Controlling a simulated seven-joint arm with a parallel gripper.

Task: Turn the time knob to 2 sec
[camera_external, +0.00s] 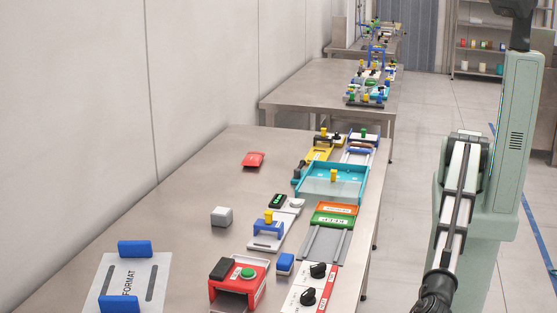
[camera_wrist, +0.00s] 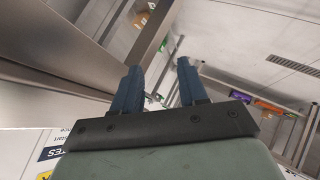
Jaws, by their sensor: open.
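A white panel with a red edge (camera_external: 291,302) lies at the front right of the near table in the external view. It carries two black round knobs, a farther one (camera_external: 318,270) and a nearer one (camera_external: 308,296). I cannot read which is the time knob or where either points. My gripper (camera_wrist: 158,80) shows in the wrist view with its two blue fingers apart and nothing between them. No knob or panel shows in the wrist view. In the external view my arm is right of the table, away from the knobs, and my gripper cannot be made out.
Behind the panel are a grey ramp (camera_external: 323,245) and a teal tray (camera_external: 352,197). A grey cube (camera_external: 221,216) sits on the mostly clear left side.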

